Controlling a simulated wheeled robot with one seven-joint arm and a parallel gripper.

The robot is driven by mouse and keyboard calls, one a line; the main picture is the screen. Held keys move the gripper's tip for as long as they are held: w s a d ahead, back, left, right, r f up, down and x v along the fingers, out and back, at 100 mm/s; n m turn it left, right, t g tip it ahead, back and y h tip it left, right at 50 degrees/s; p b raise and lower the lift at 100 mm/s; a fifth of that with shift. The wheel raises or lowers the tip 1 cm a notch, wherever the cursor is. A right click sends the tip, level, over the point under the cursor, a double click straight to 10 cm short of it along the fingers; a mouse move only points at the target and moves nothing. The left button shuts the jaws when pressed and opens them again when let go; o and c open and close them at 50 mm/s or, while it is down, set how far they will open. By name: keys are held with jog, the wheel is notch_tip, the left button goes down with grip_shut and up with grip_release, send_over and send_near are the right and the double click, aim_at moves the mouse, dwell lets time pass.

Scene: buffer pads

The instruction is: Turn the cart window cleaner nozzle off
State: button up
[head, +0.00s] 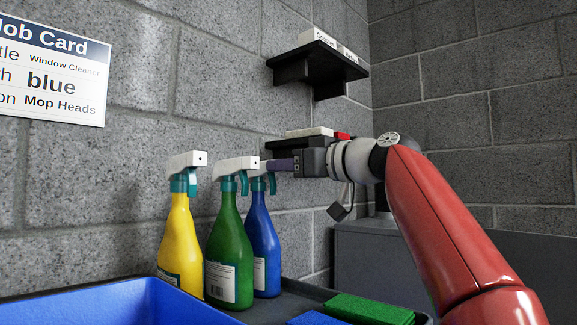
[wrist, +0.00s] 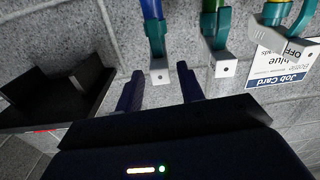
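Three spray bottles stand in a row in the head view: yellow (head: 181,240), green (head: 228,250) and blue (head: 263,240). Each has a white nozzle head and a teal trigger; I cannot read which label says window cleaner. My gripper (head: 271,165) is level with the blue bottle's nozzle head, just right of it. In the wrist view my gripper (wrist: 159,80) is open, its two purple fingers apart. The blue bottle's white nozzle (wrist: 159,67) lies at the gap between the fingertips; contact cannot be told. The green bottle's nozzle (wrist: 225,66) is to its right, outside the fingers.
A blue bin (head: 130,305) is in front of the bottles. Green pads (head: 368,309) lie to their right on the dark cart. Black wall shelves (head: 318,68) hold white boxes behind my gripper. A job card (head: 55,65) hangs on the block wall.

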jog(key=b+v, duration=0.2)
jog(key=v, duration=0.5)
jog(key=shift+b, duration=0.35)
dwell(0.4)
